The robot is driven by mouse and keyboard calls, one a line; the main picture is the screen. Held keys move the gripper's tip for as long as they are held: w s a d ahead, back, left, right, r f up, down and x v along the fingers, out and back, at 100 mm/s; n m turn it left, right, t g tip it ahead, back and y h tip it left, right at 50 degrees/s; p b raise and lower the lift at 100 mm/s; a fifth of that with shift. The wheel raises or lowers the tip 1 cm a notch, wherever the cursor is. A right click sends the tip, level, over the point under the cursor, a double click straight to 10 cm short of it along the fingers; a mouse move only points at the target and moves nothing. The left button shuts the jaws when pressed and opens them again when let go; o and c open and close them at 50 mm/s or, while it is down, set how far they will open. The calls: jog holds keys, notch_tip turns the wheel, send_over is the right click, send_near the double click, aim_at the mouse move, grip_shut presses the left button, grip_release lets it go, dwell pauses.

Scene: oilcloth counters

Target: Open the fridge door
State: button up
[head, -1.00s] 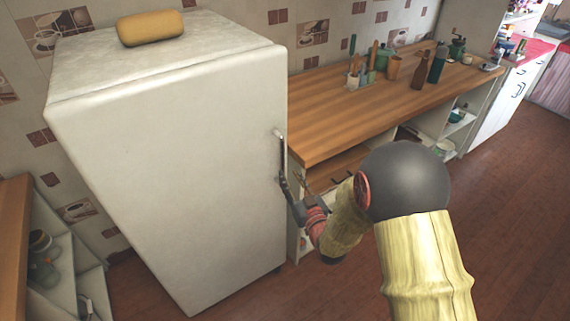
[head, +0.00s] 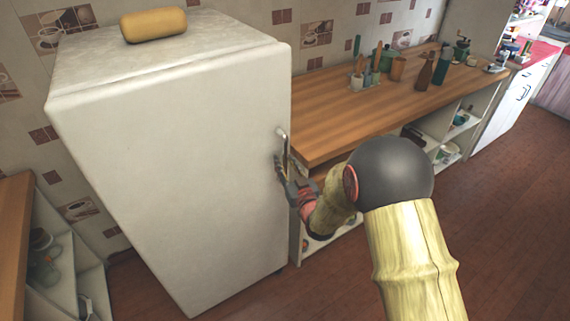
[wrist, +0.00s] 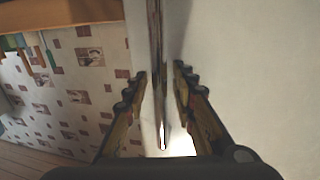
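The white fridge (head: 185,170) stands at the left, and its door looks shut. Its slim metal handle (head: 284,143) runs upright along the right edge of the door. My gripper (head: 282,172) is at the lower part of the handle. In the wrist view the handle (wrist: 155,40) passes between the two fingers of my gripper (wrist: 160,76). The fingers are apart, one on each side of it, with a small gap showing on both sides. The head view does not show the fingertips clearly.
A yellow loaf-shaped object (head: 154,25) lies on the fridge top. A wooden counter (head: 340,115) with bottles and utensils stands to the right, over open shelves. A low shelf unit (head: 65,285) is at the left. The brown floor (head: 500,230) at the right is clear.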

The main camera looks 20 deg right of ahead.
grip_shut()
dwell(0.7)
